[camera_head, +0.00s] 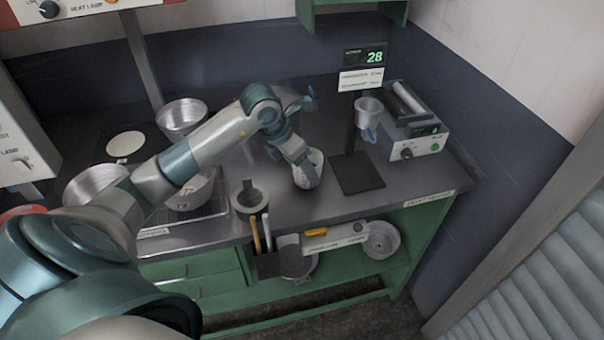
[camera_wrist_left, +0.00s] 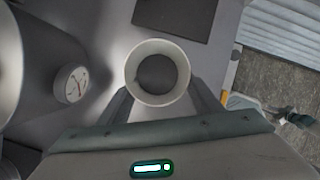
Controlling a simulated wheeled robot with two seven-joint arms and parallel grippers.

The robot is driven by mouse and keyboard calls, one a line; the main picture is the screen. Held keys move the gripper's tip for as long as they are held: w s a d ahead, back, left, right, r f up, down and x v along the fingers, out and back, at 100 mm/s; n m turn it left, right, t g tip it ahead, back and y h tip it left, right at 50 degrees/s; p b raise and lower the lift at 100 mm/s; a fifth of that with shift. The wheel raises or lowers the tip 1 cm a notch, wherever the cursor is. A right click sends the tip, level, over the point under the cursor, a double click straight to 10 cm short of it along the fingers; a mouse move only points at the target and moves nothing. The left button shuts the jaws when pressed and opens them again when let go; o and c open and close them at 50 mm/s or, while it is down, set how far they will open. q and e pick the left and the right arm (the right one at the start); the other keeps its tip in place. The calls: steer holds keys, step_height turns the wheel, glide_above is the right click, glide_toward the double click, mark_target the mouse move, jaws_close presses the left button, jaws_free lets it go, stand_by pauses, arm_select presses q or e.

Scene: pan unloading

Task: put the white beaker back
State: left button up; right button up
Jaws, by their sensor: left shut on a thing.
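The white beaker (camera_head: 311,174) is between the fingers of my left gripper (camera_head: 306,168), low over the grey counter right of its middle. In the left wrist view the round open rim of the beaker (camera_wrist_left: 134,72) faces the camera, with a dark grey interior. The left gripper (camera_wrist_left: 160,100) is shut on it, one finger on each side. The beaker looks upright. The fingers partly cover it in the head view, and I cannot tell whether its base touches the counter.
Right of the beaker is a stand with a dark base plate (camera_head: 358,174), a metal cup (camera_head: 368,104) and a display reading 28 (camera_head: 364,56). A grey device (camera_head: 414,135) stands behind. Metal bowls (camera_head: 182,113) stand further left.

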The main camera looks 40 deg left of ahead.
arm_select(q)
steer(key=shift+f, duration=0.3)
steer(key=shift+f, duration=0.2)
steer(key=o, duration=1.2)
steer(key=shift+c, duration=0.2)
steer(key=shift+r, duration=0.15)
